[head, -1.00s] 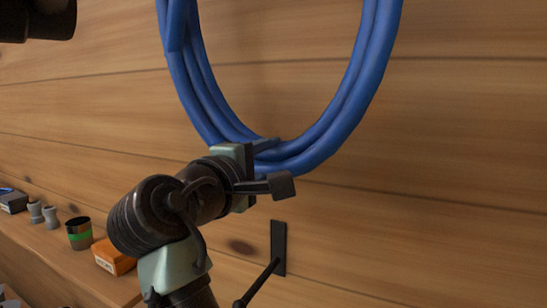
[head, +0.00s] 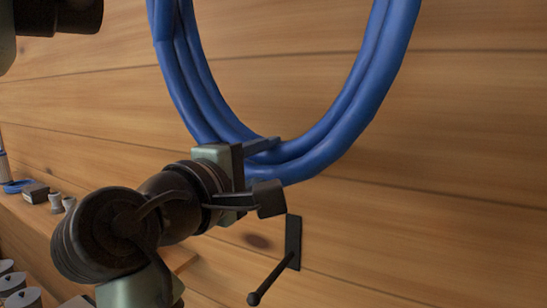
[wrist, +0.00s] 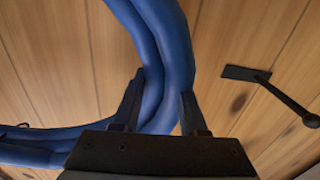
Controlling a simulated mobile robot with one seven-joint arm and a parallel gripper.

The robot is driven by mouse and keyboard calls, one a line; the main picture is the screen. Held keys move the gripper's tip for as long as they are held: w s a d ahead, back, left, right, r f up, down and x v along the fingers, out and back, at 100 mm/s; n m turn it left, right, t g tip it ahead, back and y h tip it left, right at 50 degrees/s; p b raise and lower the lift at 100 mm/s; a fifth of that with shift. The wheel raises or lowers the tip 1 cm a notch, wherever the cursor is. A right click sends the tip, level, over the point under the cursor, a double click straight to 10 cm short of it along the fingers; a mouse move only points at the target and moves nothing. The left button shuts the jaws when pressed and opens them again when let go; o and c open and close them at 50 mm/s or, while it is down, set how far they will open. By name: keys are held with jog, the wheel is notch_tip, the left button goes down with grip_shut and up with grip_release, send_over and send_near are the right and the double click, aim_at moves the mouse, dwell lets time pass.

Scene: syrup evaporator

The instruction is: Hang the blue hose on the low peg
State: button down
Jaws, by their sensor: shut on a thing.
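The blue hose (head: 340,125) is a coil of several loops, upright in front of the plank wall, its top beyond the head view. My gripper (head: 265,168) is shut on the bottom of the coil. In the wrist view the hose (wrist: 172,45) passes between the two fingers of my gripper (wrist: 160,108). A dark peg (head: 271,275) with a ball end sticks out from a black plate on the wall, below and right of my gripper. The peg also shows at the right of the wrist view (wrist: 290,103). The hose is apart from this peg.
A wooden shelf (head: 32,222) runs along the wall at the left, with small grey items, a dark box (head: 35,192) and a small blue coil (head: 17,186). White-topped cans (head: 18,290) stand at the lower left. The wall around the peg is clear.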

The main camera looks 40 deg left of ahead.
jog(key=v, duration=1.2)
jog(key=shift+s+d+r+p, duration=0.2)
jog(key=shift+s+p, duration=0.15)
jog(key=shift+p, duration=0.05)
dwell(0.7)
notch_tip(320, 180, down, 30)
jog(key=b, duration=2.5)
jog(key=shift+s+d+b, duration=0.15)
jog(key=shift+s+b, duration=0.15)
jog(key=shift+f, duration=0.1)
notch_tip(320, 180, down, 30)
jog(key=b, duration=2.5)
jog(key=shift+s+d+b, duration=0.15)
jog(key=shift+s+b, duration=0.2)
jog(key=shift+b, duration=0.05)
